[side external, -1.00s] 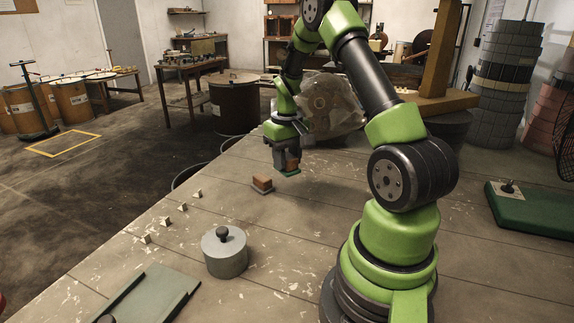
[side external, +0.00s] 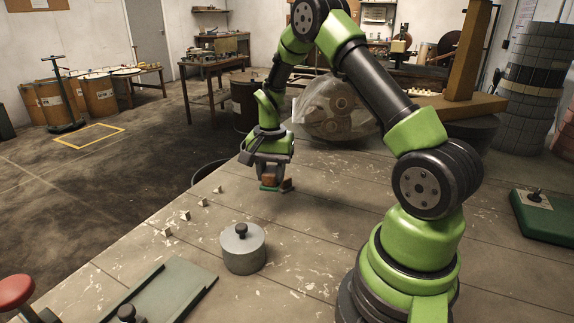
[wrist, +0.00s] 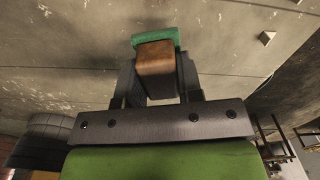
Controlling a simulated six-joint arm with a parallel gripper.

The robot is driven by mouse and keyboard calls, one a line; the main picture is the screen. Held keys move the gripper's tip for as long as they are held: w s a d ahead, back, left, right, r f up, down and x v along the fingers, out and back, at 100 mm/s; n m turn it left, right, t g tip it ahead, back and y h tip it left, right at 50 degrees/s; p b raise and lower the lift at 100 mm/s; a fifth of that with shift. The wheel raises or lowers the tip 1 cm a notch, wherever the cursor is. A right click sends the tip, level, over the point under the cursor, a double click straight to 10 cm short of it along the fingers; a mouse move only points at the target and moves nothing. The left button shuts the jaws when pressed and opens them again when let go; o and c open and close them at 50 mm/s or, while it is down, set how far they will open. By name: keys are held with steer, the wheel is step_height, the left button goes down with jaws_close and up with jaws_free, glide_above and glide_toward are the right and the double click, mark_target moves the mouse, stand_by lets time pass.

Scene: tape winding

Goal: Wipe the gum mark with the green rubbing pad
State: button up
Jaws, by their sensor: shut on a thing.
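My gripper (side external: 270,175) is shut on the brown wooden block of the green rubbing pad (side external: 269,188). The pad's green face points down, low over the table; I cannot tell whether it touches. In the wrist view the brown block (wrist: 155,70) sits between my fingers, with the green layer (wrist: 155,37) beyond it. I cannot pick out the gum mark among the pale scuffs on the worn table.
Several small white wedges (side external: 203,202) stand in a row left of my gripper, near the table edge. A grey knobbed cylinder (side external: 243,250) and a green-grey tray (side external: 165,295) are nearer. A clear-covered reel (side external: 333,108) is behind. A green knobbed plate (side external: 548,218) lies right.

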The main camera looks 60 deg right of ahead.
mark_target(270, 212)
steer(key=shift+w+a+f+m, duration=0.15)
steer(key=shift+a+f+m, duration=0.05)
steer(key=shift+a+m, duration=0.1)
steer(key=shift+f, duration=3.6)
steer(key=shift+a+f, duration=0.2)
steer(key=shift+f, duration=0.1)
steer(key=shift+a, duration=3.45)
steer(key=shift+c, duration=0.4)
steer(key=shift+d, duration=3.55)
steer(key=shift+d+r, duration=0.15)
steer(key=shift+d, duration=0.05)
steer(key=shift+a+r, duration=0.1)
steer(key=shift+r, duration=3.8)
